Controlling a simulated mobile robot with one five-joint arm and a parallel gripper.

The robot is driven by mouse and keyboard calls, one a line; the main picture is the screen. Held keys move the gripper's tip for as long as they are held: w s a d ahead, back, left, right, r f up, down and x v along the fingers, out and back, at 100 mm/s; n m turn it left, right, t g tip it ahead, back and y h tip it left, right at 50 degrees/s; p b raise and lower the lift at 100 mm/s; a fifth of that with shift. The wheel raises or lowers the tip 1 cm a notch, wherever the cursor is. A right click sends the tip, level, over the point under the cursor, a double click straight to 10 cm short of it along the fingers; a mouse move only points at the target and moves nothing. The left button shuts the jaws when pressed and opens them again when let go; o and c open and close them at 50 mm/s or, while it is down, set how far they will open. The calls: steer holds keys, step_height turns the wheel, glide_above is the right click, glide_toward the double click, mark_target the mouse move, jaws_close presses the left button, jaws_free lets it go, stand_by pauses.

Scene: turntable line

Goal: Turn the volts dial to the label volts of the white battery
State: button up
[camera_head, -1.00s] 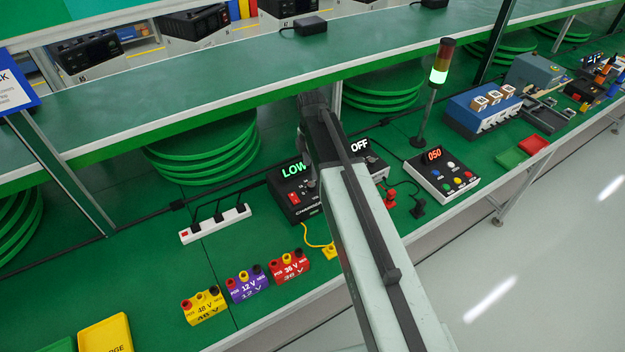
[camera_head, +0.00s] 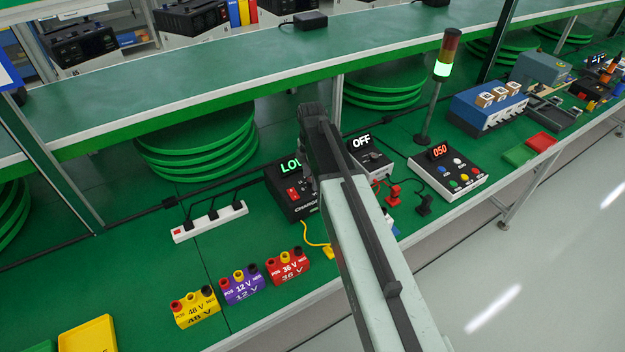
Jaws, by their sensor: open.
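The black charger box (camera_head: 284,196) stands on the green bench with a green lit display that reads "LO" before my arm cuts it off. A red switch (camera_head: 293,193) is on its front. My gripper (camera_head: 309,180) is at the charger's right side, seen mostly from behind my arm; its jaws are open. The volts dial is hidden behind my arm and gripper, so I cannot tell its setting or whether I touch it. No white battery can be made out. The batteries in view are yellow 48 V (camera_head: 194,307), purple 12 V (camera_head: 242,286) and red 36 V (camera_head: 288,266).
A grey box reading "OFF" (camera_head: 369,157) stands right of my arm, with red and black plugs nearby. A button panel reading "050" (camera_head: 447,171) and a signal tower (camera_head: 437,85) are further right. A white power strip (camera_head: 210,221) lies left. The raised shelf (camera_head: 215,85) runs behind.

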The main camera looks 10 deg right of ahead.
jaws_close()
steer(key=shift+d, duration=0.1)
stand_by(0.5)
steer(key=shift+w+m, duration=0.1)
steer(key=shift+m, duration=0.5)
steer(key=m, duration=0.8)
steer(key=shift+m, duration=0.4)
